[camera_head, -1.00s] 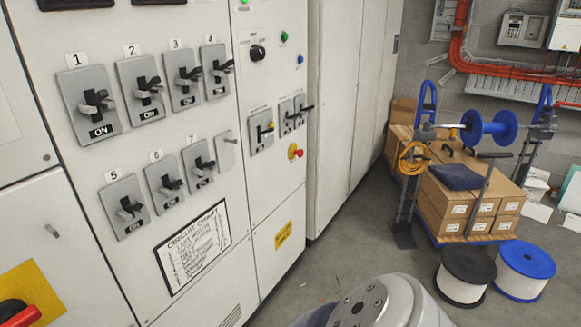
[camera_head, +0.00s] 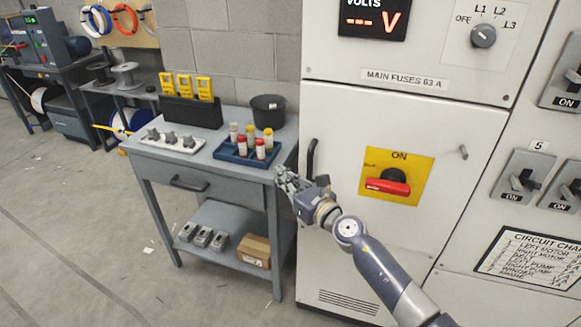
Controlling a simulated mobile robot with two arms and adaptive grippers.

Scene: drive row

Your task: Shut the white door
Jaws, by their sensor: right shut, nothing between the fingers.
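The white door (camera_head: 345,120) is the front panel below the "MAIN FUSES 63 A" label, in the middle of the head view. It has a black pull handle (camera_head: 311,158) at its left edge and a red rotary switch (camera_head: 388,187) on a yellow plate marked ON. The door looks about flush with the cabinet; I cannot tell whether a small gap is open. My right gripper (camera_head: 284,176) is shut and empty, by the door's left edge just below the handle. I cannot tell whether it touches the door. My left gripper is not in view.
A grey workbench (camera_head: 205,159) stands close left of the cabinet, with a blue tray (camera_head: 229,157) of fuses, a black bin (camera_head: 268,112) and yellow meters (camera_head: 186,86) on it. A cardboard box (camera_head: 254,251) sits on its lower shelf. Open floor lies at the front left.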

